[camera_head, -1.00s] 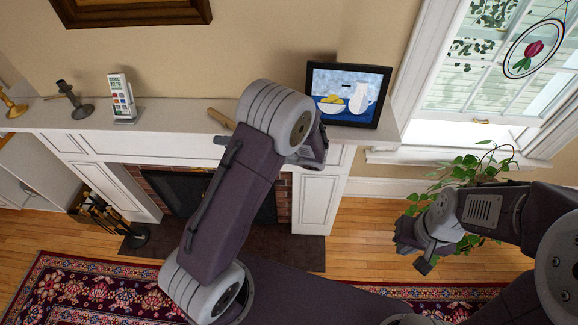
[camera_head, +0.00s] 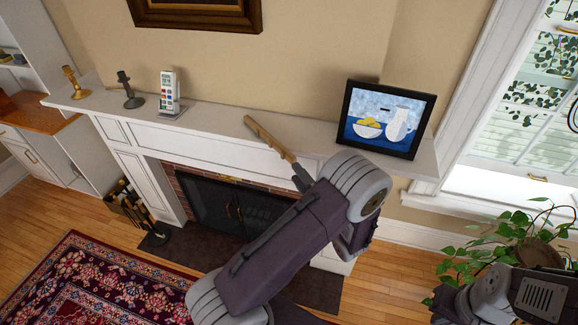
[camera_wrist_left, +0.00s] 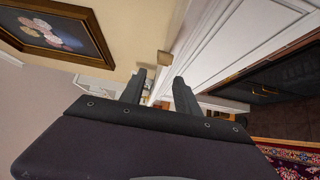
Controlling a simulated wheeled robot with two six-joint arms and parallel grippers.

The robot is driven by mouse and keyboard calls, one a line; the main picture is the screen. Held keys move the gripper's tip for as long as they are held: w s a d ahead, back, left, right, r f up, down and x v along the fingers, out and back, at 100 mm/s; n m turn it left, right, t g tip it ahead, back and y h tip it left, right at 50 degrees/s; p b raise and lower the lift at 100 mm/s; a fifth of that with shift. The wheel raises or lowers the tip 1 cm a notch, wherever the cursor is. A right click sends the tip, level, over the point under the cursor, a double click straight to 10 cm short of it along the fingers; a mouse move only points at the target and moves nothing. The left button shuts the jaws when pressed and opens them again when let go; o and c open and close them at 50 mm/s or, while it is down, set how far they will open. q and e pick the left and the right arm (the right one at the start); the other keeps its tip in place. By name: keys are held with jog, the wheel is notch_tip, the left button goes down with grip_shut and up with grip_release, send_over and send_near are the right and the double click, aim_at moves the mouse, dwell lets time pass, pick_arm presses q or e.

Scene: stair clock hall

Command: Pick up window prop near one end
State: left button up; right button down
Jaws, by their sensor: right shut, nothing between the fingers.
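The window prop (camera_head: 268,136) is a tan wooden stick lying across the white mantel, its near end sticking out past the front edge. My left gripper (camera_head: 300,178) is close to that near end, partly hidden by my wrist. In the left wrist view, the fingers of my left gripper (camera_wrist_left: 160,80) stand apart, and the tan end of the window prop (camera_wrist_left: 150,58) shows just beyond the fingertips. I cannot tell exactly how far apart they are. My right gripper (camera_head: 440,303) is low at the right edge, beside the plant, shut and empty.
On the mantel (camera_head: 215,120) stand a framed still-life picture (camera_head: 386,118) right of the prop, and a remote (camera_head: 169,92), a dark candlestick (camera_head: 130,90) and a brass candlestick (camera_head: 74,82) to the left. A leafy plant (camera_head: 505,240) stands below the window.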

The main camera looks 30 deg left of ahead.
pick_arm(q)
jog(key=x, duration=0.5)
jog(key=shift+a+p, duration=0.35)
